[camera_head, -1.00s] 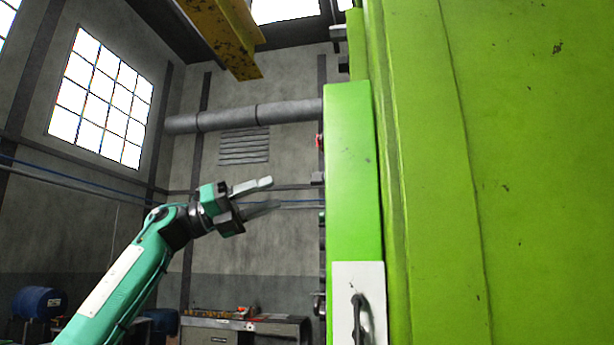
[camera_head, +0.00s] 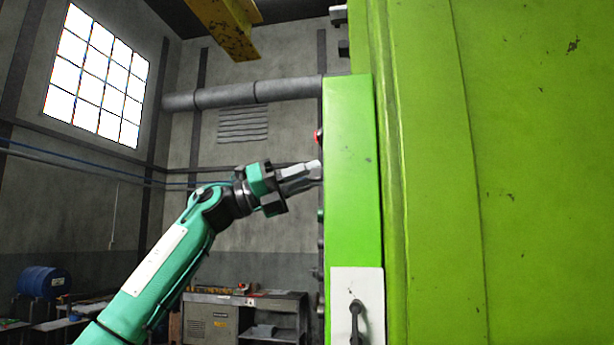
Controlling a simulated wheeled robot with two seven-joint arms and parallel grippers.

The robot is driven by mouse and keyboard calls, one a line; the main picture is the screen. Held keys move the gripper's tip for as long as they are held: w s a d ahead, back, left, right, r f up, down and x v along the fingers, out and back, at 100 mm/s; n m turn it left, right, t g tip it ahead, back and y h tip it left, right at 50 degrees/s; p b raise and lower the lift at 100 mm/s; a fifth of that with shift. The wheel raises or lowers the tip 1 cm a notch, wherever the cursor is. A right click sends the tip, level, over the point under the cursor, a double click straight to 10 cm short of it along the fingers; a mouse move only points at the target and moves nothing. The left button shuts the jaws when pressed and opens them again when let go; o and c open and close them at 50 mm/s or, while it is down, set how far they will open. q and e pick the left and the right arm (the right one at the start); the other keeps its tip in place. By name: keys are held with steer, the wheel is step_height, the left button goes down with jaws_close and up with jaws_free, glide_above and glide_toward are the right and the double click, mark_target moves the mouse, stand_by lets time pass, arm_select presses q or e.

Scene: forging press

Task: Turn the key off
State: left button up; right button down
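The control box (camera_head: 350,180) is a tall green box on the left side of the large green press, seen nearly edge-on. Its left-facing panel carries small parts in profile, among them a red button (camera_head: 318,136). The key itself cannot be made out; a small dark part below the red button is now covered by my fingertips. My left gripper (camera_head: 314,176) points right, with its fingertips at the box's left edge, just below the red button. Its fingers are close together. Whether the key is between them is hidden. My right gripper is not in view.
The green press wall (camera_head: 520,190) fills the right side. A white plate with a dark handle (camera_head: 357,318) is at the box's bottom. A workbench (camera_head: 245,318) and a blue barrel (camera_head: 43,282) stand far behind. The space left of the box is free around my arm.

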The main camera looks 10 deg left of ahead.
arm_select(q)
steer(key=c, duration=0.4)
steer(key=shift+n, duration=0.5)
steer(key=shift+s+r+n+t+y+p, duration=0.1)
steer(key=shift+n+t+y+p, duration=0.5)
steer(key=shift+n, duration=1.5)
steer(key=shift+r+n+t+y+p, duration=0.2)
steer(key=shift+n+y+p, duration=0.8)
steer(key=shift+n, duration=1.1)
steer(key=shift+s+r+n+t+y+p, duration=0.1)
steer(key=shift+n+t+y+p, duration=0.5)
steer(key=shift+n, duration=1.5)
steer(key=shift+f, duration=0.1)
